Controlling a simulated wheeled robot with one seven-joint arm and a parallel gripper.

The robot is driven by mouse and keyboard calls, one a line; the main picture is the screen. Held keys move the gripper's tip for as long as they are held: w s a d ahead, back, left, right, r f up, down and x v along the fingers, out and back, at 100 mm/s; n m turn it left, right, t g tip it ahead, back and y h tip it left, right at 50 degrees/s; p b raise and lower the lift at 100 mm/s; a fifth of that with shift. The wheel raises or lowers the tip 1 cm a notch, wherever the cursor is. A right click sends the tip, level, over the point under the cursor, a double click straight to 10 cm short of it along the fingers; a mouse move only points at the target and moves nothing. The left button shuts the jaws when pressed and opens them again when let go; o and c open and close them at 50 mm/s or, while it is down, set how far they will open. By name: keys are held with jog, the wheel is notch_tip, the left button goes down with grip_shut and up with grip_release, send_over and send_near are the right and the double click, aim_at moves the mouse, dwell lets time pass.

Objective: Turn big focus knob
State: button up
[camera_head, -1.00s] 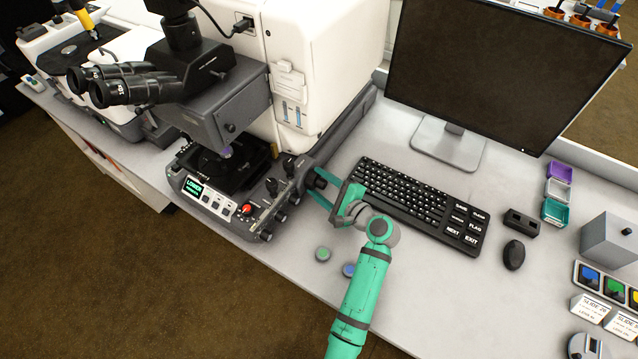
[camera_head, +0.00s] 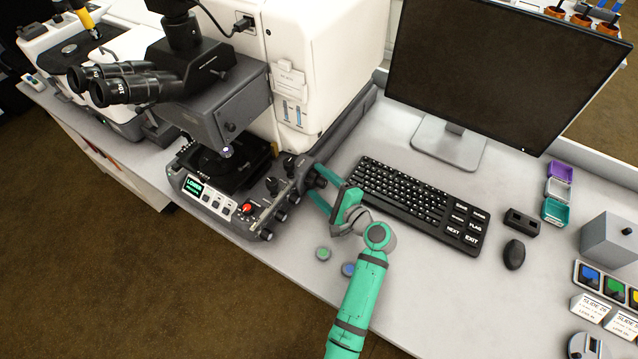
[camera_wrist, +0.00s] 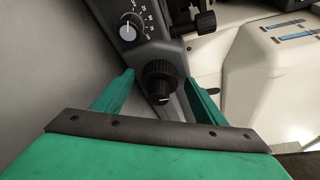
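The big focus knob is a black ribbed knob (camera_wrist: 160,80) on the right side of the microscope base. It shows in the middle of the wrist view and, partly, in the head view (camera_head: 315,178). My gripper (camera_wrist: 160,78) is open, with one green finger on each side of the knob. A gap shows on the left of the knob; the right fingertip is close to it, and I cannot tell whether it touches. In the head view my gripper (camera_head: 318,184) reaches toward the microscope base from the right. The base has a small lit display (camera_head: 194,187) reading "LOWER".
A smaller dial (camera_wrist: 129,28) with a white scale sits beyond the big knob. A keyboard (camera_head: 415,200) lies close to the right of my gripper.

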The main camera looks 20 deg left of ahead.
jog(key=v, duration=1)
jog(key=shift+s+d, duration=0.25)
dwell(0.3)
